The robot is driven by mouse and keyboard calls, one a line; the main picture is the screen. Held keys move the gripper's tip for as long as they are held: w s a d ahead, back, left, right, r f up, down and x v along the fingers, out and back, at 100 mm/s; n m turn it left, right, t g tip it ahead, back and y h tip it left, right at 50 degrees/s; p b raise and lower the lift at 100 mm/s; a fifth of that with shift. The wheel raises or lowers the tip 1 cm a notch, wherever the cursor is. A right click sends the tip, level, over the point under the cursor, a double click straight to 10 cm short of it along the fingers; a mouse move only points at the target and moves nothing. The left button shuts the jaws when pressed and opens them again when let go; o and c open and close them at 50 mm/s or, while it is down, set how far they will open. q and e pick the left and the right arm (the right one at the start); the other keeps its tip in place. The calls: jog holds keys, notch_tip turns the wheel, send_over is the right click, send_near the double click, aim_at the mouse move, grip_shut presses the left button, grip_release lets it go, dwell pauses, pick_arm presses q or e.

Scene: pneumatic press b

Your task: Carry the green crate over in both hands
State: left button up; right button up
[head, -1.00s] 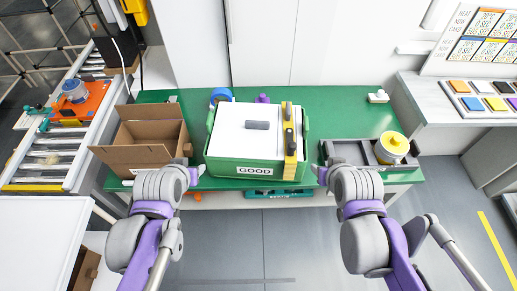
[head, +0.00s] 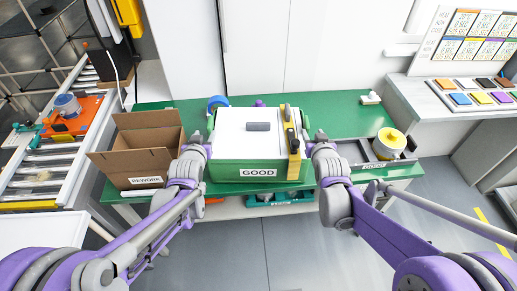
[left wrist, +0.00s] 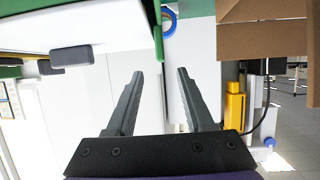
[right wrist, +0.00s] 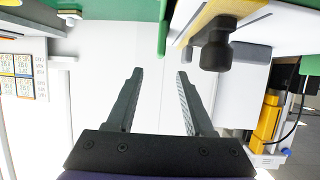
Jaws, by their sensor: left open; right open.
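The green crate (head: 225,176) stands on the green bench with a GOOD label on its front. A white block-like surface with a grey handle (head: 258,127) fills its top, and a yellow piece with black knobs (head: 294,150) lies along its right side. My left gripper (head: 205,138) is open beside the crate's left side. My right gripper (head: 312,137) is open beside its right side. In the left wrist view a green edge (left wrist: 158,30) shows beyond the parted, empty fingers (left wrist: 160,75). The right wrist view also shows parted, empty fingers (right wrist: 158,75); contact with the crate cannot be told.
An open cardboard box labelled REWORK (head: 140,150) stands close left of my left gripper. A grey tray with a yellow-lidded tub (head: 388,144) lies to the right. A blue roll (head: 217,103) is behind the crate. The bench (head: 345,118) is clear at back right.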

aim_at(208, 126)
pick_arm(q)
jog(key=x, duration=1)
jog(key=shift+w+f, duration=0.25)
jog(key=shift+w, duration=0.05)
pick_arm(e)
jog(key=x, duration=1)
jog(key=shift+w+f, duration=0.25)
jog(key=shift+w, duration=0.05)
pick_arm(q)
grip_shut()
pick_arm(e)
grip_shut()
pick_arm(q)
jog(key=shift+r, duration=0.1)
pick_arm(e)
jog(key=shift+r, duration=0.15)
